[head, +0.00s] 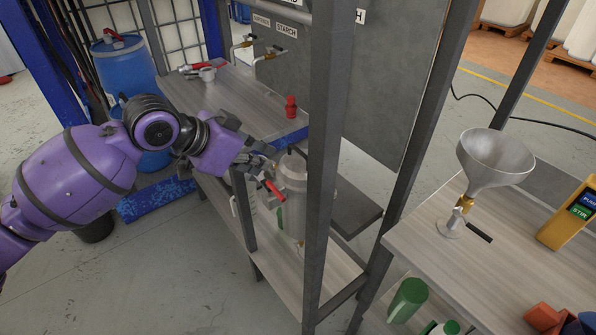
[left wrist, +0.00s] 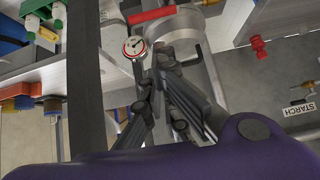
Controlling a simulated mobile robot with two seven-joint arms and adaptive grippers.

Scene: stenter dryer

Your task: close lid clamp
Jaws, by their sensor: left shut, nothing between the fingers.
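A grey metal vessel (head: 291,215) stands behind a dark frame post. A red clamp handle (head: 273,191) shows at its upper left, just below my left gripper (head: 262,167). The post hides part of the vessel. In the left wrist view, the red handle (left wrist: 152,14) lies across the top, beyond the fingertips of my left gripper (left wrist: 160,62), beside the round metal vessel top (left wrist: 185,42). The left fingers are shut and empty, close to the vessel. I cannot tell if they touch it. My right gripper is not in view.
A white-faced gauge (left wrist: 134,46) sits close to the left fingertips. Dark frame posts (head: 330,150) stand right of the gripper. A shelf bench (head: 240,108) behind holds a red fitting (head: 291,106). A funnel (head: 494,158) stands on the right table (head: 480,270).

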